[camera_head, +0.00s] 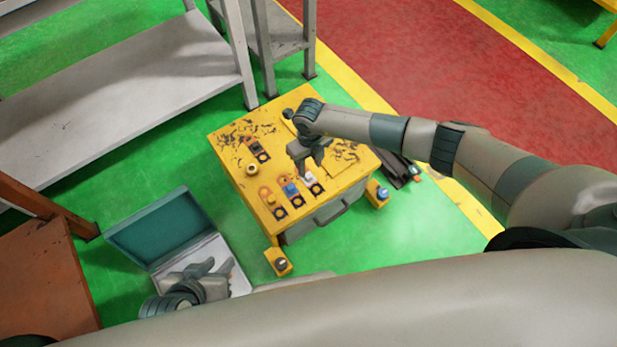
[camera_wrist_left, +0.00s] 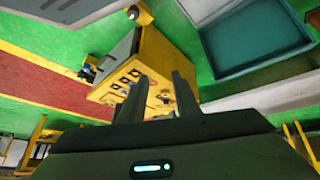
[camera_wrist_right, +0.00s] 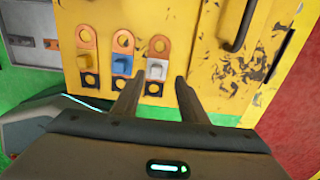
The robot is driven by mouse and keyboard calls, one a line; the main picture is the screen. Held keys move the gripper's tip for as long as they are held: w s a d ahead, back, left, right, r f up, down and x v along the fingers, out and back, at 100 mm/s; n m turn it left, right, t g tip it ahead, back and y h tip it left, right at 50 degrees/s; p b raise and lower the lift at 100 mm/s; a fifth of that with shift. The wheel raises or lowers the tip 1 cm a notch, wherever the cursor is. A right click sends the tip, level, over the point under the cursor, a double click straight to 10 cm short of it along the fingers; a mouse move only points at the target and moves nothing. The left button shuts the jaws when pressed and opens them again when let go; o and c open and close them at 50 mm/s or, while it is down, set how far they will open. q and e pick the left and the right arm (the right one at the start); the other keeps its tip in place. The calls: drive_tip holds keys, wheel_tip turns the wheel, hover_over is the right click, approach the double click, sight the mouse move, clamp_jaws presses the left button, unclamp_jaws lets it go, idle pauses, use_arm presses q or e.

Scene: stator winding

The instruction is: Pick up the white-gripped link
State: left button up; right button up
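The white-gripped link (camera_wrist_right: 157,69) is an orange plate with a white block on it. It lies on the yellow panel at the right end of a row, also in the head view (camera_head: 310,179). My right gripper (camera_wrist_right: 160,76) is open and empty, its fingertips framing the white block in the right wrist view; I cannot tell the remaining gap. In the head view it hangs just above that link (camera_head: 309,162). My left gripper (camera_head: 207,269) is open and empty over the open case at lower left, and its spread fingers show in the left wrist view (camera_wrist_left: 160,80).
A blue-gripped link (camera_wrist_right: 122,65) and a yellow-gripped link (camera_wrist_right: 87,62) sit left of the white one. A dark link (camera_head: 256,148) lies further back on the yellow cabinet (camera_head: 240,175). The teal case lid (camera_head: 160,229) stands open. Grey shelves (camera_head: 120,90) stand at left.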

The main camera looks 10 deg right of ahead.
sight(309, 176)
drive_tip(key=f, duration=0.3)
drive_tip(key=shift+s+a+f, duration=0.2)
drive_tip(key=shift+s+a, duration=0.05)
drive_tip(key=shift+a, duration=0.05)
drive_tip(key=shift+f+b, duration=0.35)
drive_tip(key=shift+f, duration=0.35)
clamp_jaws()
